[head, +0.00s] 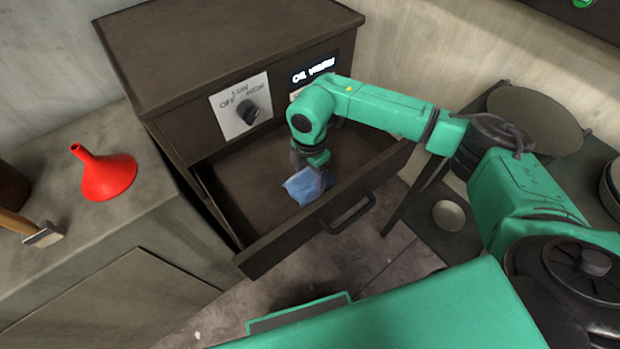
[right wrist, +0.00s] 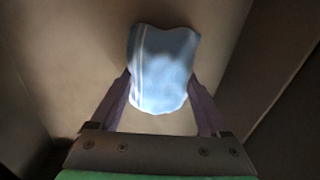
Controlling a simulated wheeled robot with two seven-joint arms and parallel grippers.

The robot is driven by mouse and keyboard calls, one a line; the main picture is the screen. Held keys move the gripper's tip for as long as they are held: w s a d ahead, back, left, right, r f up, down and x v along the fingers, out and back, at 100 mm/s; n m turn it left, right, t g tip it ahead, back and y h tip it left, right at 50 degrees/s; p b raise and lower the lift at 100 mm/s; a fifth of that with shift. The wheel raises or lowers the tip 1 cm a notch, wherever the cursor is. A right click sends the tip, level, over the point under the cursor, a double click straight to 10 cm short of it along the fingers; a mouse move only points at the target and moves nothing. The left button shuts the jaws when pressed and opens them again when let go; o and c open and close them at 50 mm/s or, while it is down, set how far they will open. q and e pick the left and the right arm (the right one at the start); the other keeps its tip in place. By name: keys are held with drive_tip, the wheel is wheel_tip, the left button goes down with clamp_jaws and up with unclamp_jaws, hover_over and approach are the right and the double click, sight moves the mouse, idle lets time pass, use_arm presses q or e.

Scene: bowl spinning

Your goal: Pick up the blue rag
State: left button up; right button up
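The blue rag (head: 304,186) is in the open drawer, near its front panel. In the right wrist view the light-blue rag (right wrist: 163,70) has pale stripes on its left side. My right gripper (head: 316,168) reaches down into the drawer at the rag. In the right wrist view its two purple fingers (right wrist: 160,100) stand well apart, with the rag between them and over their tips. Whether the fingers press on the rag or are only around it cannot be told. My left gripper is not in view.
The open drawer (head: 232,196) of a dark brown cabinet (head: 215,45) has walls close around my right gripper. A red funnel (head: 104,174) and a hammer (head: 42,234) lie on the counter at left. A dark stand with a round pan (head: 535,120) is at right.

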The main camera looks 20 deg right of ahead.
sight(310, 177)
drive_tip(key=c, duration=0.4)
drive_tip(key=shift+o, duration=0.2)
drive_tip(key=shift+r, duration=0.15)
wheel_tip(310, 177, up, 20)
drive_tip(key=b, duration=0.1)
